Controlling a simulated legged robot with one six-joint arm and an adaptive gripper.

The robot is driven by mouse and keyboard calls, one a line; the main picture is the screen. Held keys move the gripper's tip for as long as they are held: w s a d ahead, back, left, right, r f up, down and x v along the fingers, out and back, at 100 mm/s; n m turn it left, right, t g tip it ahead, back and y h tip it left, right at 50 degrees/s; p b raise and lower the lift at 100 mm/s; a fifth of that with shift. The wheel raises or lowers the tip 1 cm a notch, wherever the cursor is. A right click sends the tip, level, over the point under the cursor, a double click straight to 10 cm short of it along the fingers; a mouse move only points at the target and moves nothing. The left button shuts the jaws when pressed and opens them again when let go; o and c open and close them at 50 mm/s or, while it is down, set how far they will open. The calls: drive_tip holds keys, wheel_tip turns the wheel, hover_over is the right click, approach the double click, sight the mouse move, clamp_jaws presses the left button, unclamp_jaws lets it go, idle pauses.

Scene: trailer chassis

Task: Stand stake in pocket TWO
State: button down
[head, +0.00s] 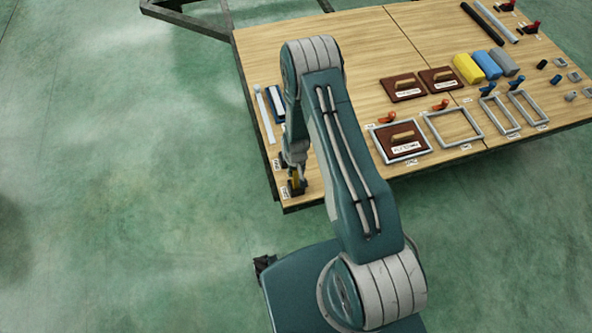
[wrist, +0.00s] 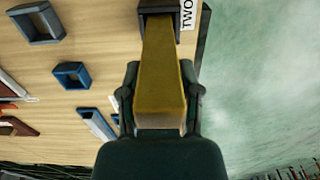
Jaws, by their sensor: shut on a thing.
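My gripper (wrist: 160,85) is shut on a yellow stake (wrist: 160,60), with a finger on each side of it. In the wrist view the stake's far end meets a dark square pocket (wrist: 143,28) beside the label TWO (wrist: 187,14). The end looks to be inside the pocket's opening, but I cannot tell how deep. In the head view my gripper (head: 296,163) is low over the table's near left corner, with a bit of the yellow stake (head: 296,182) showing at the dark pocket (head: 298,191). My arm hides part of the table there.
A blue square socket (wrist: 71,75) and a grey one (wrist: 38,22) stand nearby on the wooden table (head: 390,40). Framed openings with brown covers (head: 402,87), coloured blocks (head: 468,68) and rods lie to the right. The table edge is close by the pocket, with open green floor beyond.

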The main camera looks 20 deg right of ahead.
drive_tip(key=shift+f, duration=1)
drive_tip(key=shift+c, duration=1)
unclamp_jaws()
wheel_tip(320, 180, up, 12)
drive_tip(key=shift+f, duration=0.1)
